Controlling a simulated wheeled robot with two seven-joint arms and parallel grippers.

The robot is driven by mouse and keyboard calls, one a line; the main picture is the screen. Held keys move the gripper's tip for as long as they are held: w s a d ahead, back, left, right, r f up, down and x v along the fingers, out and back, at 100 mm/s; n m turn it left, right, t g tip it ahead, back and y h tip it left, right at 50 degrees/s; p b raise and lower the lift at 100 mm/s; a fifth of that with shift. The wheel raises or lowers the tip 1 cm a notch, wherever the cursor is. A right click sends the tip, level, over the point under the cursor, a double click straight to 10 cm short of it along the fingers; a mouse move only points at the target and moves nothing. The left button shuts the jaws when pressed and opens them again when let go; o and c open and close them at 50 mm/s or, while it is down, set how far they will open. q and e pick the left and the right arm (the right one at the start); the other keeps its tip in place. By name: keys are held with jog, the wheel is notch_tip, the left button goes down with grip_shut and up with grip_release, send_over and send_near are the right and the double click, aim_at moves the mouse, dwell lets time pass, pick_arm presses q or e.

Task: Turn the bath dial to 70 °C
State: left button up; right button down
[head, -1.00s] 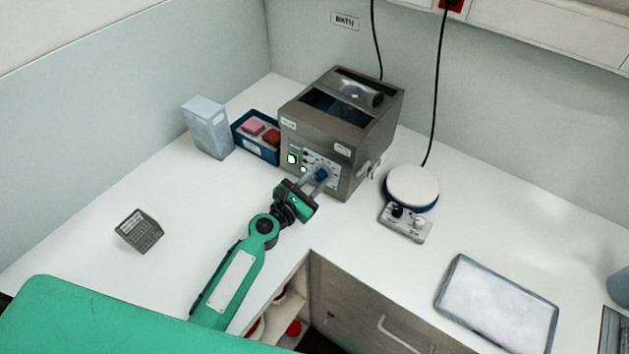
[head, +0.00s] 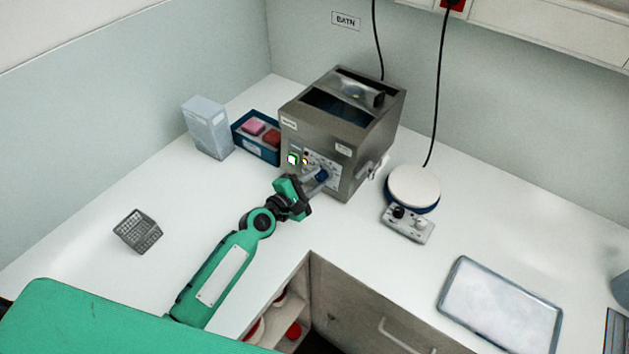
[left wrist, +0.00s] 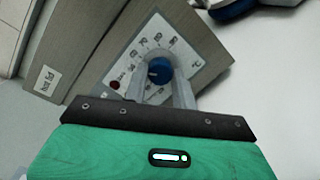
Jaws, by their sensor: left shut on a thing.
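The grey metal bath (head: 352,135) stands on the white counter, with a control panel on its front. The blue bath dial (head: 323,175) sits on that panel. In the left wrist view the blue dial (left wrist: 160,70) shows inside a white scale plate (left wrist: 150,38) with printed numbers and a °C mark. My left gripper (head: 316,180) reaches the panel, and its fingers (left wrist: 160,82) are shut on the dial from either side. I cannot read surely which number the dial points to. My right gripper is out of view.
A green-lit switch (head: 292,159) is beside the dial. A blue tray (head: 240,143) with pink and red blocks and a pale box (head: 207,128) stand left of the bath. A round-topped device (head: 412,190) stands to its right. The counter's front corner is clear.

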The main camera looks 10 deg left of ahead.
pick_arm(q)
jog(key=m, duration=0.5)
jog(key=shift+r+g+p, duration=0.1)
jog(key=shift+g+p, duration=0.2)
jog(key=shift+p, duration=0.05)
jog(key=m+p, duration=0.1)
jog(key=m, duration=0.2)
jog(key=shift+m, duration=0.4)
jog(key=shift+m+g, duration=0.3)
jog(key=o, duration=1)
